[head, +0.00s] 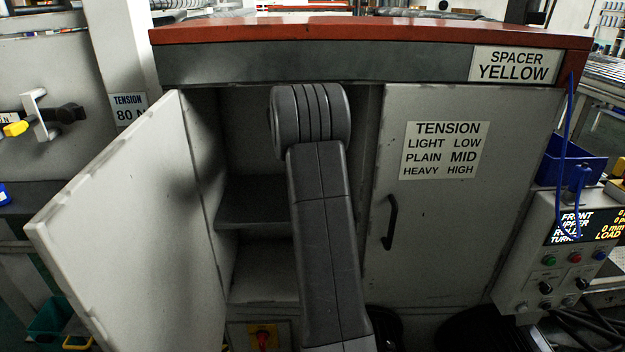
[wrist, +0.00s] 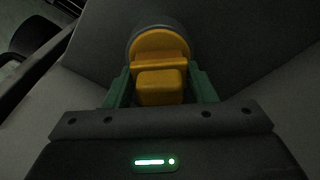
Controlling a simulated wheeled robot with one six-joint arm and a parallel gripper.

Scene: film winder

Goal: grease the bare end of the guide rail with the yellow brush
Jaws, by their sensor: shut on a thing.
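In the wrist view my gripper (wrist: 161,88) has its green fingers shut on a yellow block-like grip (wrist: 160,88). A round yellow part and a dark grey rounded body (wrist: 142,32) sit right behind that grip. I cannot tell from this view whether it is the yellow brush; no bristles show. In the head view my arm reaches into the open left side of the cabinet (head: 265,252), and my gripper is hidden there. I cannot pick out the guide rail or its bare end in either view.
The cabinet's left door (head: 135,220) stands open; its right door (head: 440,230) is shut. Shelves (head: 250,205) lie close beside my arm. A control box (head: 560,265) stands at the right. A bracket (head: 38,115) with yellow and black ends is at the far left.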

